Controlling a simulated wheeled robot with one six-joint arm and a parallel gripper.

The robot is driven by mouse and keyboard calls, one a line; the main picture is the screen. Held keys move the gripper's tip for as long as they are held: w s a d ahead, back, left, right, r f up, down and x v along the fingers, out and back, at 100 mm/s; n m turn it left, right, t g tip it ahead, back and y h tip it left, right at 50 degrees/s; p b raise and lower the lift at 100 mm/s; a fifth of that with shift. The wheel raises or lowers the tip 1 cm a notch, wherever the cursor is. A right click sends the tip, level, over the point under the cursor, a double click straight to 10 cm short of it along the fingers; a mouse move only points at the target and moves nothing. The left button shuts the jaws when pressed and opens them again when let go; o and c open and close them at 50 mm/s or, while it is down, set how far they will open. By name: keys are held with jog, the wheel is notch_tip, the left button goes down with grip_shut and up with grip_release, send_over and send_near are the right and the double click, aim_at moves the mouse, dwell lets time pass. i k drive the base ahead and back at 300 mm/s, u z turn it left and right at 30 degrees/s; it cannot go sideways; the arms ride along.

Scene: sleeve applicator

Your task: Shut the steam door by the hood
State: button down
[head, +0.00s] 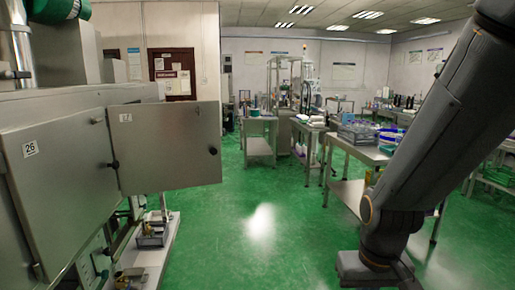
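A metal steam door (165,150) with a small label and a dark knob near its right edge stands open. It sticks out to the right from the grey machine housing (75,105) at the left. A second panel (60,190), labelled 26, lies flush along the machine's near side. I cannot tell which part is the hood. My grey arm hangs down on the right side of the picture, well apart from the open door. My gripper is not in view.
Steel tables with trays and glassware (365,140) stand at the right, partly behind my arm. Another workbench (258,145) stands further back. A low white platform with small parts (150,238) is beneath the open door. The green floor (265,220) in the middle is clear.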

aim_at(159, 147)
jog(key=u, duration=0.05)
jog(key=i, duration=1.05)
jog(key=u, duration=0.85)
